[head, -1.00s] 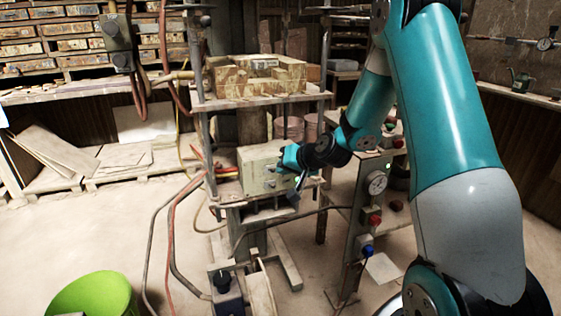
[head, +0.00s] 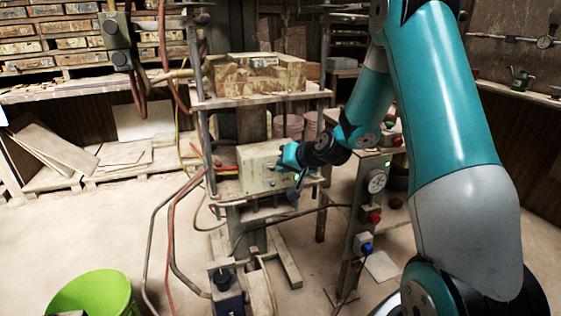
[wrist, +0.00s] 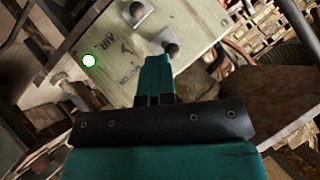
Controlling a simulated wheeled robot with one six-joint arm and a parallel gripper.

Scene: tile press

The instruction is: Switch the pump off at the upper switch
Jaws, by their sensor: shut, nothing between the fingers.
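A beige control box (head: 258,170) sits on the press frame under the shelf. Two metal switch parts show there: one near the top edge (wrist: 137,12) and one (wrist: 168,46) just beyond my fingertips. I cannot tell which is the upper switch or how either is set. My gripper (wrist: 156,64) is shut and empty, its tips close to the nearer switch; contact cannot be told. In the head view my gripper (head: 286,157) is at the box's right side.
A post right of the press carries a gauge (head: 376,182), a red button (head: 374,217) and a blue knob (head: 366,248). Patterned blocks (head: 255,75) lie on the shelf above the box. Hoses (head: 171,235) hang at left. A green bucket (head: 95,297) stands front left.

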